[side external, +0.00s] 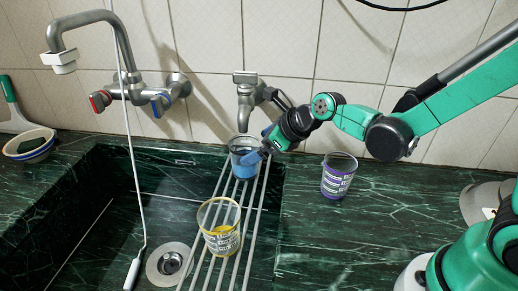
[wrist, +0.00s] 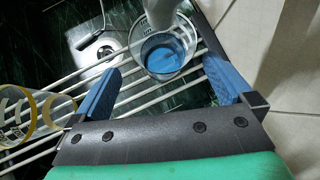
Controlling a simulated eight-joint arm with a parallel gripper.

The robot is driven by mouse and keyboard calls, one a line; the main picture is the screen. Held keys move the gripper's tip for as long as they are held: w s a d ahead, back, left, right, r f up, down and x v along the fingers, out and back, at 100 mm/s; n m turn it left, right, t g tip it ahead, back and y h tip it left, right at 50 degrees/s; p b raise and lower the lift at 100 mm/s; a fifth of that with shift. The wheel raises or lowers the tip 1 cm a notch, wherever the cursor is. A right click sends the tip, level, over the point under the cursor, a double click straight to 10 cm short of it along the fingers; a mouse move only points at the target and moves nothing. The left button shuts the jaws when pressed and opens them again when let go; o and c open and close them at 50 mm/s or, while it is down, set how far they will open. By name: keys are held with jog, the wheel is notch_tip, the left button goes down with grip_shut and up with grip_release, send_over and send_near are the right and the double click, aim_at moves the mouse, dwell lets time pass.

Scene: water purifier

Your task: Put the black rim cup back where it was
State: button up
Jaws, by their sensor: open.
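A clear cup with blue contents (side external: 243,160) stands upright on the rack under the small tap; its rim looks dark in the side view. It also shows in the wrist view (wrist: 163,55), partly covered by the tap spout. My gripper (side external: 258,150) is open beside this cup. In the wrist view my gripper (wrist: 161,66) has its blue fingers on either side of the cup, and no firm contact shows.
A yellow-rimmed cup (side external: 219,229) stands nearer on the metal rack (side external: 245,240) over the sink. The tap (side external: 246,92) hangs close above the blue cup, with the tiled wall behind. A bowl (side external: 30,145) sits far left. Counter around the purple cup is clear.

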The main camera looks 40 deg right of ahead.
aim_at(244, 150)
jog(key=shift+m, duration=0.7)
jog(key=shift+x, duration=2.95)
jog(key=shift+w+d+r, duration=0.1)
jog(key=shift+w+r, duration=0.05)
jog(key=c, duration=1.4)
jog(key=shift+o, duration=0.2)
jog(key=shift+r, duration=0.2)
